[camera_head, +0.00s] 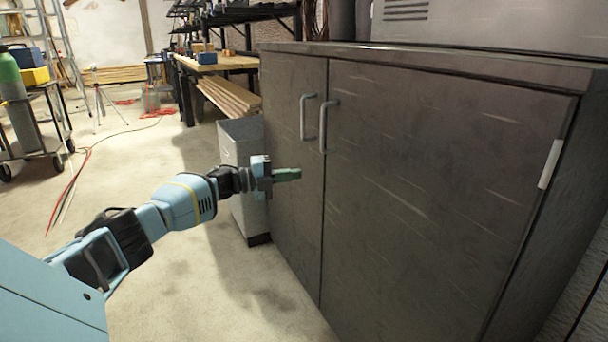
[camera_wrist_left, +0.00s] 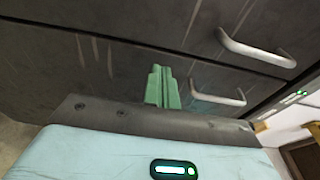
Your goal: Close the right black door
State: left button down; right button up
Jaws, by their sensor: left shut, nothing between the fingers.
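The right black door (camera_head: 420,190) is the wide dark panel of the cabinet, with an upright metal handle (camera_head: 323,126) by its left edge. It looks flush with the left door (camera_head: 285,130), with only a thin dark seam between them. The left door has its own handle (camera_head: 303,117). My left gripper (camera_head: 298,174) is shut and empty, its green fingers in front of the left door, below the handles. I cannot tell whether they touch it. The green fingers (camera_wrist_left: 161,72) also show in the left wrist view, beside two handles. My right gripper is out of view.
A grey bin or small cabinet (camera_head: 243,160) stands behind my left wrist. A workbench (camera_head: 220,64), a cart with a green cylinder (camera_head: 16,95) and cables lie farther back left. The concrete floor (camera_head: 190,290) before the cabinet is clear.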

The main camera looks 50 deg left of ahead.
pick_arm(q)
jog(key=s+a+b, duration=0.1)
jog(key=s+a, duration=0.2)
jog(key=a, duration=0.2)
jog(key=shift+s, duration=0.35)
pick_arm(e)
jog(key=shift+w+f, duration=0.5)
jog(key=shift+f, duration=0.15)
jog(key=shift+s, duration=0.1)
